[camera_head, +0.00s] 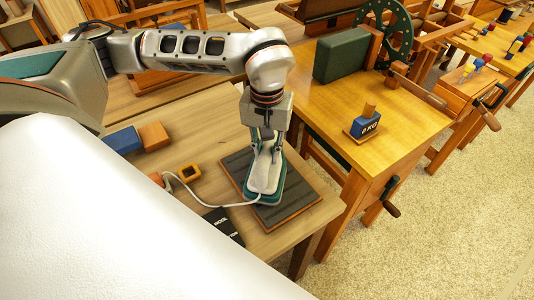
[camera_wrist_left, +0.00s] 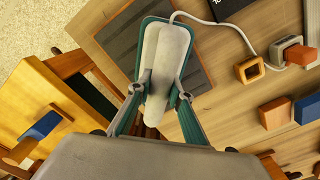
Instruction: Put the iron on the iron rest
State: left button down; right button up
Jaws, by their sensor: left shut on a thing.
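The iron (camera_head: 264,178) has a pale grey-white body and a teal base, with a white cord trailing off to the left. My left gripper (camera_head: 267,148) is shut on the iron from above. In the left wrist view the iron (camera_wrist_left: 165,62) sits between the two fingers of the left gripper (camera_wrist_left: 161,95). The iron rest (camera_head: 292,208), a dark ribbed pad with a wooden border, lies under the iron. The rest also shows on both sides of the iron in the wrist view (camera_wrist_left: 122,42). I cannot tell whether the iron touches it. My right gripper is out of view.
Left of the rest are a blue block (camera_head: 123,140), an orange block (camera_head: 153,136), a square orange ring (camera_head: 188,172) and a black card (camera_head: 222,226). A neighbouring wooden table (camera_head: 400,135) carries a blue weight (camera_head: 365,126) and a green box (camera_head: 340,60).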

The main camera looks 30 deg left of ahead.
pick_arm(q)
jog(key=shift+f, duration=0.35)
jog(key=shift+f, duration=0.1)
jog(key=c, duration=1.8)
grip_release()
jog(key=shift+f, duration=0.1)
jog(key=shift+c, duration=0.2)
notch_tip(320, 180, up, 12)
jog(key=shift+f+p, duration=0.1)
jog(key=shift+p, duration=0.2)
jog(key=shift+r, duration=0.25)
jog(key=shift+s, duration=0.1)
